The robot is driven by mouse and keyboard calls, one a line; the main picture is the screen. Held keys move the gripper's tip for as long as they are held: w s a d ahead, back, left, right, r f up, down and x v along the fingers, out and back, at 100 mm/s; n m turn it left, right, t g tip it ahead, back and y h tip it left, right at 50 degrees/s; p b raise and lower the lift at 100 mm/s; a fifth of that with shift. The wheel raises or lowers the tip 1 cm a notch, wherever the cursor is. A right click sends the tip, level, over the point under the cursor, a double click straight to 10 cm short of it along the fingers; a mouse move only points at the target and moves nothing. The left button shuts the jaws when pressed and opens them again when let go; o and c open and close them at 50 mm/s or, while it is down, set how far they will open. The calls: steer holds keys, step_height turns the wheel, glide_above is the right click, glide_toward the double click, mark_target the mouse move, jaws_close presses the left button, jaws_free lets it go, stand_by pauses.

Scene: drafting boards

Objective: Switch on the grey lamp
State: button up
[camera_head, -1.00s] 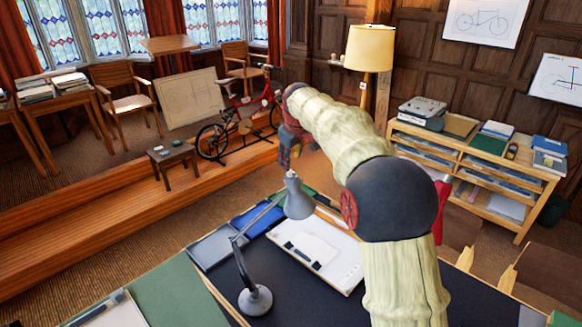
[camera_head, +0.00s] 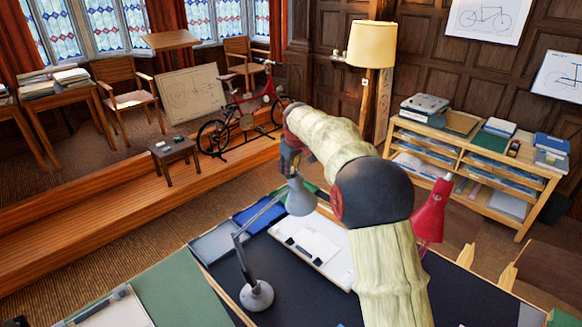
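The grey desk lamp stands on the dark drafting board, its round base (camera_head: 257,296) near the board's left edge and its jointed arm rising to the right. Its bell-shaped head (camera_head: 300,200) tilts downward, and I see no glow from it. My gripper (camera_head: 290,168) hangs at the end of my bent arm, just above and behind the lamp head in the picture. It is small, dark and partly hidden, so I cannot tell whether its fingers are open or whether they touch the lamp.
A red lamp (camera_head: 431,210) stands right of my arm. A white drawing tray (camera_head: 310,247) and blue folders (camera_head: 258,214) lie by the grey lamp. A green board (camera_head: 170,288) is at the front left. A floor lamp (camera_head: 371,45) and a shelf unit (camera_head: 470,165) stand behind.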

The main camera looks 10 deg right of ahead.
steer(key=shift+c, duration=1.2)
jaws_close()
steer(key=shift+m+b, duration=0.35)
steer(key=shift+m, duration=0.05)
steer(key=m+h+b, duration=0.1)
steer(key=m+b, duration=0.1)
steer(key=m, duration=0.1)
steer(key=m+h+b, duration=0.1)
steer(key=m+b, duration=0.1)
steer(key=shift+a+f+m+t+h, duration=0.2)
steer(key=shift+m+t+h, duration=0.1)
steer(key=shift+m+t, duration=0.1)
steer(key=m+h+b, duration=0.1)
steer(key=m, duration=0.1)
steer(key=m+h+b, duration=0.1)
steer(key=m, duration=0.2)
steer(key=shift+r+m+g, duration=0.15)
steer(key=shift+m+g, duration=0.15)
steer(key=shift+o, duration=1.2)
jaws_free()
